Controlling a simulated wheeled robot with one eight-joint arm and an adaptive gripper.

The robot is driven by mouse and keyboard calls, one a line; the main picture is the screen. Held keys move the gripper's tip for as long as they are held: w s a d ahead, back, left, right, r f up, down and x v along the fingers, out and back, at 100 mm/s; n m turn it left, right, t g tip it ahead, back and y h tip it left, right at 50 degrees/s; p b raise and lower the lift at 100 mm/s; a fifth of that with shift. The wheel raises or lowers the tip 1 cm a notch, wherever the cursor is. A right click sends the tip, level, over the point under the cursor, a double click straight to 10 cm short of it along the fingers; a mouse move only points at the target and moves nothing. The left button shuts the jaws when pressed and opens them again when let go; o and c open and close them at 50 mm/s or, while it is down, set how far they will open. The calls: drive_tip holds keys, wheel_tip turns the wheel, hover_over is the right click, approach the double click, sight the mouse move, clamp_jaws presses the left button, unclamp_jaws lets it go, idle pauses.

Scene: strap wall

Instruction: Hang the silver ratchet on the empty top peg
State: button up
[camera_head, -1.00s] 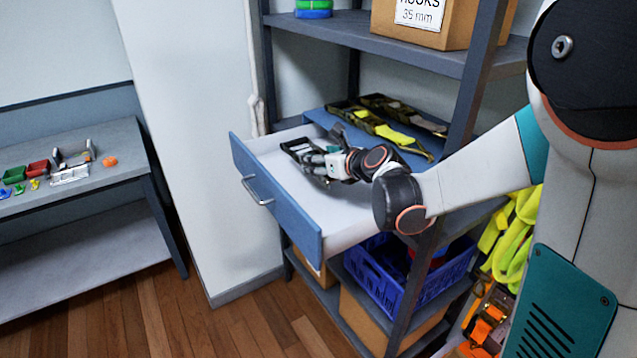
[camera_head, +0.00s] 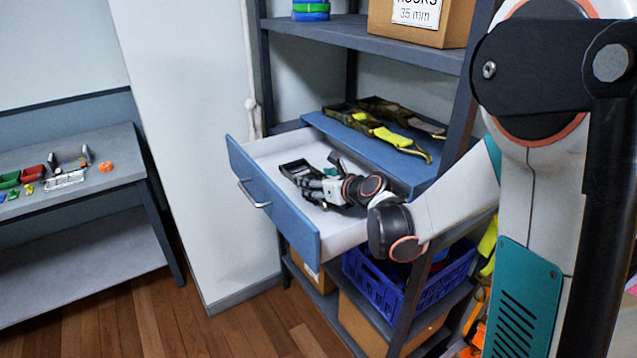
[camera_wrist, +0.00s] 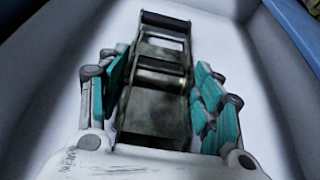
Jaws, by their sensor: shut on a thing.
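The silver ratchet (camera_wrist: 158,85), a metal frame with a cross bar and spool, lies between the teal fingers of my gripper (camera_wrist: 160,95) in the wrist view. My gripper is shut on it. In the head view the ratchet (camera_head: 296,169) looks dark and sticks out past my gripper (camera_head: 318,180), inside the open drawer (camera_head: 275,205). The drawer's pale floor shows around it; I cannot tell whether the ratchet touches that floor. The pegs are not in view.
A dark rack post (camera_head: 462,105) stands close beside my arm. A blue crate (camera_head: 375,285) is below. A workbench (camera_head: 95,182) with small parts is at left, with bare floor between.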

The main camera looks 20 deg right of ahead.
drive_tip(key=o, duration=1.9)
drive_tip(key=shift+f, duration=0.1)
